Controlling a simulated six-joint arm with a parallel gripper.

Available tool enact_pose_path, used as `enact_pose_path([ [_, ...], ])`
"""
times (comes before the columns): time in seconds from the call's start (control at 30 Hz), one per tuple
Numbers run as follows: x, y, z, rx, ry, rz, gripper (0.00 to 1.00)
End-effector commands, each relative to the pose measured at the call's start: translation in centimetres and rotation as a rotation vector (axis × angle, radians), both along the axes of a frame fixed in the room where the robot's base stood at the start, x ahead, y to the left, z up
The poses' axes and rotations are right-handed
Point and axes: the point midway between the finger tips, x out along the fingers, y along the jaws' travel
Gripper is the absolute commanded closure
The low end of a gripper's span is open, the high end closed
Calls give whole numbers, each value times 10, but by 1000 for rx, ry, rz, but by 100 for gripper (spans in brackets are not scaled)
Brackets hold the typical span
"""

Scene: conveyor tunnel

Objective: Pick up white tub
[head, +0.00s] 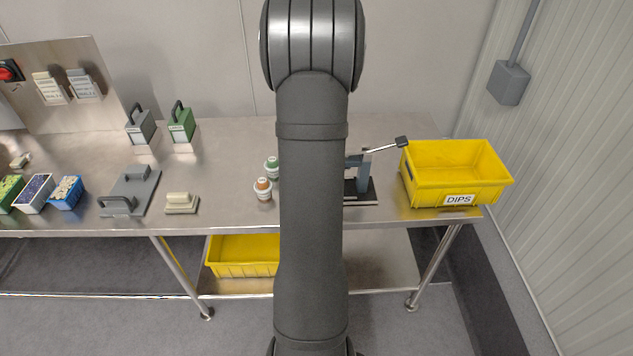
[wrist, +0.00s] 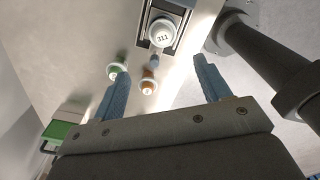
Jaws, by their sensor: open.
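The white tub (wrist: 163,32), with "311" on its round lid, shows near the top of the wrist view. It appears to sit in a dark-edged fixture (wrist: 183,33). In the head view I cannot make the tub out; my arm covers that part of the bench. My gripper (wrist: 160,72) is open, its blue fingers apart with no object gripped. The tub lies beyond the fingertips. A small orange-marked pot (wrist: 148,80) and a green-marked pot (wrist: 117,71) show near the fingers. They also stand left of my arm in the head view, orange (head: 263,188) and green (head: 272,166).
A lever press (head: 362,185) stands right of my arm, partly hidden. A yellow DIPS bin (head: 456,190) is at the bench's right end. A cream block (head: 181,203), grey plate (head: 131,193) and green handled box (head: 181,126) stand left. Bare bench (head: 222,165) lies between.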

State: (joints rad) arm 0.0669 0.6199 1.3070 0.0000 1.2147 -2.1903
Motion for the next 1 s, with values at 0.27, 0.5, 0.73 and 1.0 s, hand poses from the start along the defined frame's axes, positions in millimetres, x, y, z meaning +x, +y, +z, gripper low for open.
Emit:
enact_pose_path([
  [0.27,0,0,-32,0,4,56,30],
  [0.5,-1,0,-85,0,5,55,30],
  [0.73,0,0,-119,0,1,54,30],
  [1.0,-4,2,-142,1,3,54,30],
])
